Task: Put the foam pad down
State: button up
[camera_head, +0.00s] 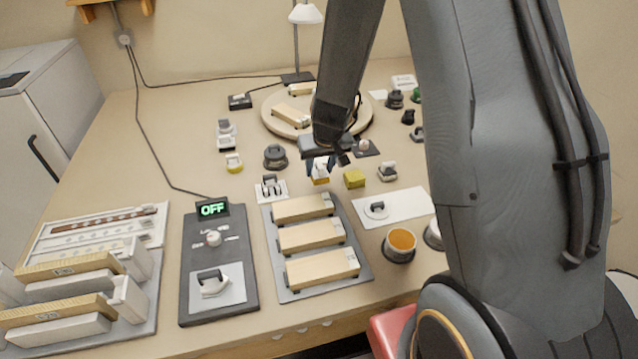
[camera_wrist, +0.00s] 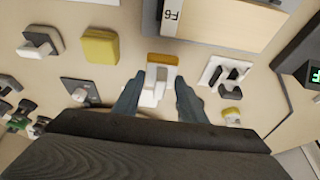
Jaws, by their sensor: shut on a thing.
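The foam pad appears to be a white-handled block with a yellow face (camera_head: 320,178), held at my gripper (camera_head: 321,163) above or on the middle of the bench. In the wrist view the pad's yellow edge (camera_wrist: 162,58) and white handle show between the two blue fingers of my gripper (camera_wrist: 156,103). The gripper is shut on the handle. I cannot tell whether the pad's underside touches the bench.
A yellow block (camera_head: 354,179) stands just right of the pad. A white plate with dark-handled pieces (camera_head: 270,190) is to the left. Wooden blocks on a grey tray (camera_head: 364,272) lie in front. A round turntable (camera_head: 270,118) stands behind. A small yellow-based piece (camera_head: 233,167) sits further left.

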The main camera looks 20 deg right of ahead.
aim_at(320, 178)
jog(key=shift+f+b, duration=2.05)
jog(key=shift+b, duration=0.55)
jog(key=shift+f, duration=0.1)
jog(key=o, duration=0.9)
jog(key=shift+o, duration=0.2)
jog(key=p+v, duration=1)
jog(key=v, duration=0.2)
jog(key=s+r+g, duration=0.1)
jog(key=s+r, duration=0.3)
jog(key=s, duration=0.6)
jog(key=s+r+g, duration=0.2)
jog(key=s+r, duration=0.3)
jog(key=s, duration=0.5)
jog(key=shift+s+r, duration=0.2)
jog(key=shift+s, duration=0.05)
